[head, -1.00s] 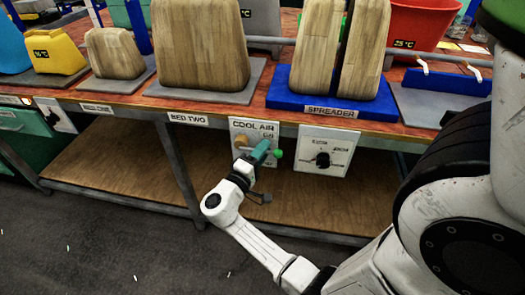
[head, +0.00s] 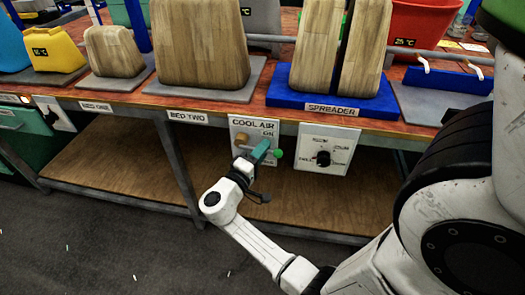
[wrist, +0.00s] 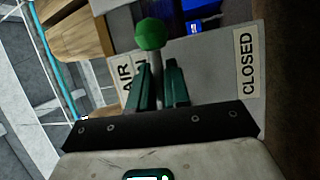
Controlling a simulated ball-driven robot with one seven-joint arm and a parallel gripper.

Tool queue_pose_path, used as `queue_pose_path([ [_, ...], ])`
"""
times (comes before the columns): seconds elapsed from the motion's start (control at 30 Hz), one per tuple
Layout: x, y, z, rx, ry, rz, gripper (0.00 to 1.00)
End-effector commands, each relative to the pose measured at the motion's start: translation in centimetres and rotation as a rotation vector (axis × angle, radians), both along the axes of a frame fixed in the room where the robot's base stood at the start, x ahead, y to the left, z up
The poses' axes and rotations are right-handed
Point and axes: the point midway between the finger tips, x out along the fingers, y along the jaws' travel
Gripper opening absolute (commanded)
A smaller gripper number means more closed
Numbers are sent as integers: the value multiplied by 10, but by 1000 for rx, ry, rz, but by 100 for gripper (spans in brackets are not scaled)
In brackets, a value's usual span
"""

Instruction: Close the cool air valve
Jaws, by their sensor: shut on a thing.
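The cool air valve panel (head: 254,127) is a pale plate on the table's front edge, marked COOL AIR, with ON near its top. The valve has a brass-coloured body (head: 241,139) and a lever ending in a green ball (head: 278,153), which points right. My gripper (head: 264,150) is at the lever, in front of the panel. In the wrist view, my gripper (wrist: 158,82) has its teal fingers shut around the lever's grey stem, just below the green ball (wrist: 150,34). A CLOSED label (wrist: 247,62) shows at the right there. The lower panel is partly hidden by my gripper.
A second panel with a black dial (head: 323,158) sits just right of the valve. The wooden lower shelf (head: 130,165) lies behind my arm. Above are the blue SPREADER base (head: 330,103) and wooden blocks (head: 207,45).

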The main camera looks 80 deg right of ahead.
Motion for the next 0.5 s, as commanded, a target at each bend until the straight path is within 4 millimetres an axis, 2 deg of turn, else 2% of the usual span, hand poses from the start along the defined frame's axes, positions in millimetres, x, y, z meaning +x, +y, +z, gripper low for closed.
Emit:
queue_pose_path([
  [0.5, 8, 1, -35, 33, -422, 2, 0],
])
